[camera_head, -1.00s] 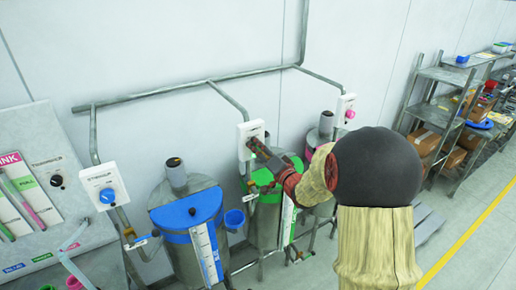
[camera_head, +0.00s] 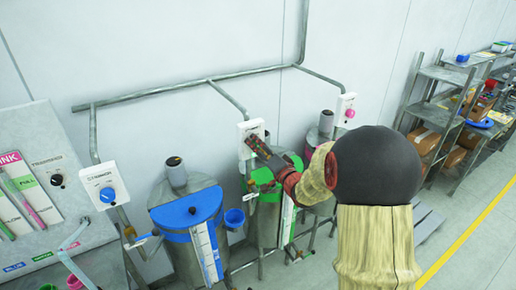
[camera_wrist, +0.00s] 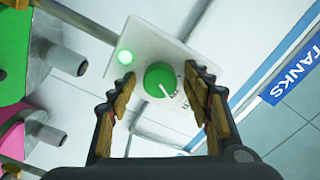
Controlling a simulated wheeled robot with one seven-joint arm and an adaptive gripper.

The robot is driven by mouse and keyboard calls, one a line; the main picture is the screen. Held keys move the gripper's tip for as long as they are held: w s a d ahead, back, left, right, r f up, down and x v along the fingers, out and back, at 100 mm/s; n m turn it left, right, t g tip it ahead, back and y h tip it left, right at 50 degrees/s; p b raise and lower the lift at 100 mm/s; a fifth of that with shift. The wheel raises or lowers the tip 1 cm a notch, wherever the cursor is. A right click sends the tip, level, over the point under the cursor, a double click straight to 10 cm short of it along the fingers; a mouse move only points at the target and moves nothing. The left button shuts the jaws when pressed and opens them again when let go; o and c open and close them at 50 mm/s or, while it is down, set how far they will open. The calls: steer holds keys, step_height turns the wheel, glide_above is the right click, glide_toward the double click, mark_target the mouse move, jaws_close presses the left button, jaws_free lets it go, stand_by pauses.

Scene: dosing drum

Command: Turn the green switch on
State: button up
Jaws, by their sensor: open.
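The green switch (camera_wrist: 160,80) is a round knob with a white pointer line on a white wall plate (camera_wrist: 150,55). A bright green lamp (camera_wrist: 125,57) sits on the same plate, left of the knob in the wrist view. My gripper (camera_wrist: 162,88) is open, with one finger on each side of the knob and visible gaps to it. In the head view my gripper (camera_head: 254,143) is at the middle white plate (camera_head: 250,127), above the green-lidded drum (camera_head: 278,172), and hides the knob there.
A blue knob (camera_head: 107,195) is on the left plate and a pink knob (camera_head: 350,113) on the right plate. A blue-lidded drum (camera_head: 186,214) stands to the left. Pipes (camera_head: 190,88) run along the wall. A shelf rack (camera_head: 445,78) stands at the far right.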

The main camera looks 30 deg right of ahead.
steer(key=shift+s, duration=0.1)
steer(key=s, duration=1.1)
steer(key=shift+s+d, duration=0.2)
steer(key=shift+s, duration=0.15)
